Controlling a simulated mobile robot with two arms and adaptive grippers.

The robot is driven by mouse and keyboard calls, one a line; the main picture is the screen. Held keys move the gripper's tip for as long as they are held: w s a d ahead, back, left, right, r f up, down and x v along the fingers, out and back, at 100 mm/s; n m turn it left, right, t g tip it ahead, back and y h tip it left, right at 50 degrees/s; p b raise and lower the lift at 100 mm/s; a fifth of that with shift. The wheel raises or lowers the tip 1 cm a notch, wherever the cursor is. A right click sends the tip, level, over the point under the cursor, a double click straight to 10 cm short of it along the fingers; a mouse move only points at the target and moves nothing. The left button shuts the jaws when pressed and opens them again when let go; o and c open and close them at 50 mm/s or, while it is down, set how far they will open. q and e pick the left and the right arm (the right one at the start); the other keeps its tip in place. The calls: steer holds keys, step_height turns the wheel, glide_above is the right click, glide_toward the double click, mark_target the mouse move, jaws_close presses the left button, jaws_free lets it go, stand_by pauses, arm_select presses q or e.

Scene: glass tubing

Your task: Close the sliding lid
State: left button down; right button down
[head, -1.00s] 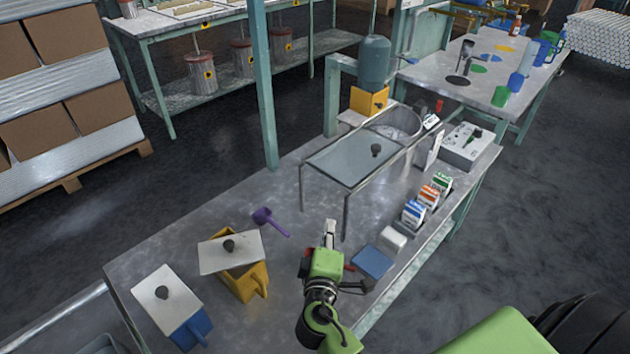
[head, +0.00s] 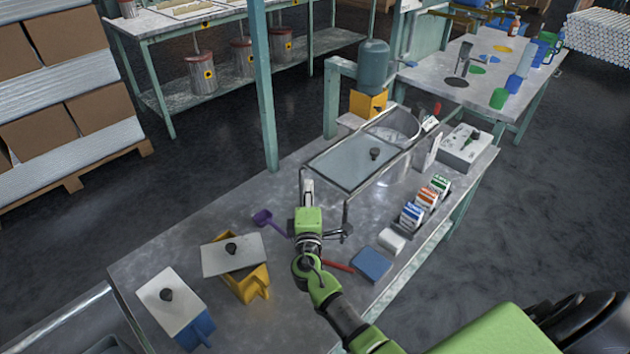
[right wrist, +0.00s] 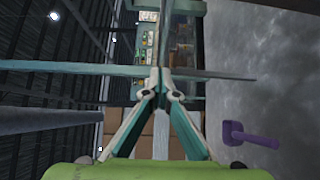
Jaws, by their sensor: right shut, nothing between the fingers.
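The sliding lid (head: 340,166) is a flat grey plate with a black knob (head: 375,153). It lies on a metal rail frame (head: 412,142) standing on thin legs. A round metal vessel (head: 412,122) at the frame's far right end has its opening largely uncovered by the lid. My right gripper (head: 307,183) is shut and empty near the lid's left end; I cannot tell whether it touches the frame. In the right wrist view its fingertips (right wrist: 160,76) meet with nothing between them. My left gripper is out of view.

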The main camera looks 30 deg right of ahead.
mark_target(328, 175)
steer(key=shift+w+d, duration=0.2)
steer(key=shift+d, duration=0.45)
steer(key=shift+w+d, duration=0.15)
steer(key=shift+d, duration=0.45)
steer(key=d, duration=0.1)
steer(key=w+d+b, duration=0.1)
steer(key=d, duration=0.2)
steer(key=shift+w+d, duration=0.35)
steer(key=shift+r, duration=0.1)
steer(key=shift+a, duration=0.1)
